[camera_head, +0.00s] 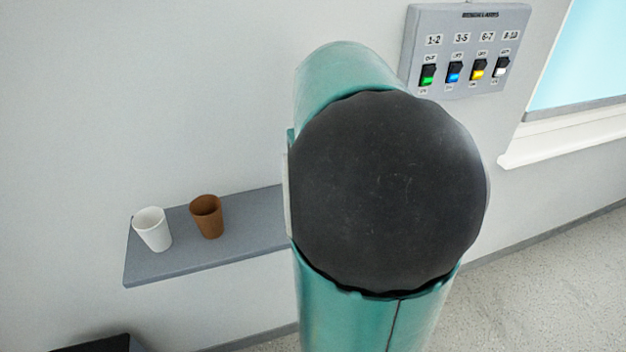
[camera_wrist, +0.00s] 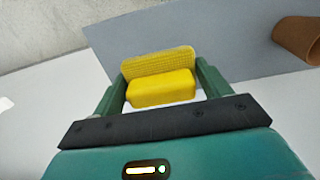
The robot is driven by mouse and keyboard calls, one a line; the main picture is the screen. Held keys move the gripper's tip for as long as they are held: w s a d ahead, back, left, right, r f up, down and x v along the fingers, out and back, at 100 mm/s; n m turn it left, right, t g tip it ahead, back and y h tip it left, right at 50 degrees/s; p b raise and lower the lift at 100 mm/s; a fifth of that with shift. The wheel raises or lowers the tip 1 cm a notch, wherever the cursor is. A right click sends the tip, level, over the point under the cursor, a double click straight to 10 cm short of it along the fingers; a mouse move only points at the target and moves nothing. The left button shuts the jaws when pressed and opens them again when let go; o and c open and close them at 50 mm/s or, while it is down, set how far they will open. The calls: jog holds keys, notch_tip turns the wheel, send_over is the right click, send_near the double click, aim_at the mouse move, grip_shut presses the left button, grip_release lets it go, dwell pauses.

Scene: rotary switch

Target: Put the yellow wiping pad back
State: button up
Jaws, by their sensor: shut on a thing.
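The yellow wiping pad (camera_wrist: 161,88) is in the wrist view, with a smooth bright block on the near side and a rougher, textured strip beyond it. My gripper (camera_wrist: 163,74) is shut on it, with one green finger at each end of the pad. Behind the pad in the picture is the grey wall shelf (camera_wrist: 232,38); I cannot tell whether the pad touches it. In the head view the shelf (camera_head: 180,256) is on the wall at the left. My own arm covers the shelf's right part, the gripper and the pad there.
A white cup (camera_head: 152,230) and a brown cup (camera_head: 207,217) stand on the shelf's left part. The brown cup also shows at the wrist view's right edge (camera_wrist: 297,40). A switch panel (camera_head: 466,52) is on the wall at upper right, beside a window (camera_head: 585,55).

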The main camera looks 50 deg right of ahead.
jog(key=d+f, duration=0.2)
jog(key=s+d+f, duration=0.1)
jog(key=d+f, duration=0.2)
jog(key=shift+s+d+f, duration=0.1)
jog(key=shift+s+f, duration=0.05)
jog(key=shift+d+f, duration=0.35)
jog(key=shift+f, duration=0.2)
jog(key=shift+d+f, duration=0.15)
jog(key=shift+f, duration=1.45)
jog(key=shift+f, duration=0.1)
jog(key=o, duration=1.3)
notch_tip(320, 180, up, 12)
jog(key=shift+r, duration=0.15)
